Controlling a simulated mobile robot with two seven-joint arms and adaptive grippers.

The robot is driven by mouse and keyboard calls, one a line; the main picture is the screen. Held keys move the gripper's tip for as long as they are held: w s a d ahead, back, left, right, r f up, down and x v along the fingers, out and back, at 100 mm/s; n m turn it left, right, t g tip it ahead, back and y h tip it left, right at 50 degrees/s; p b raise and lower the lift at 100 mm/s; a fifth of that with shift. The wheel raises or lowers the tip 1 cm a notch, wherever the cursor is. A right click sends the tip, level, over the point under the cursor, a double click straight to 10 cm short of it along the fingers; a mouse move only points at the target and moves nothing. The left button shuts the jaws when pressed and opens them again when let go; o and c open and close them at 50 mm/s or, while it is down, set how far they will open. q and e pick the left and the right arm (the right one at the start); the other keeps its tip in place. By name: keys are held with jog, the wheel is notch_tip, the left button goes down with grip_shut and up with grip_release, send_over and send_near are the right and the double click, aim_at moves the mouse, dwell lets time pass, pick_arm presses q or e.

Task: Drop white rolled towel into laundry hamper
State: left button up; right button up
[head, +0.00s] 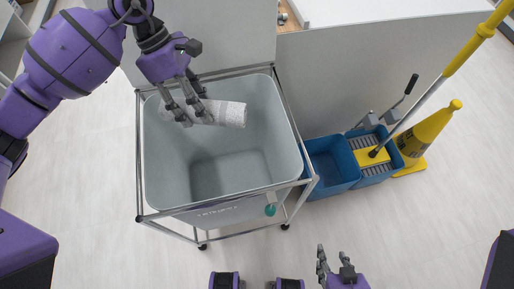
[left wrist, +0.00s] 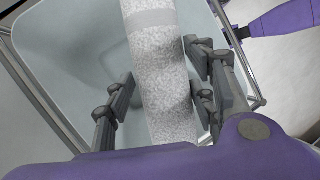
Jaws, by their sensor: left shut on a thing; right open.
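The white rolled towel (head: 229,113) is a speckled cylinder held level over the back part of the laundry hamper's opening. My left gripper (head: 194,113) is shut on it, with fingers on both sides. In the left wrist view the towel (left wrist: 158,75) runs between the fingers of the left gripper (left wrist: 160,95), with the hamper's grey inside below. The laundry hamper (head: 273,150) is a grey tub in a chrome frame on casters, and the part of its floor that shows looks empty. My right gripper (head: 334,268) is open and empty at the bottom edge, in front of the hamper.
A blue mop bucket (head: 333,165) stands right of the hamper with a yellow-handled mop (head: 463,52). A yellow floor sign (head: 428,130) is beside it. A grey partition (head: 345,75) stands behind. The floor at the front right is clear.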

pick_arm(q)
notch_tip(320, 180, down, 3)
jog(key=shift+s+r+b, duration=0.1)
jog(key=shift+r+b, duration=0.1)
jog(key=shift+b, duration=0.25)
jog(key=shift+f, duration=0.3)
jog(key=o, duration=1.3)
jog(key=v, duration=1.2)
jog(key=shift+f, duration=0.1)
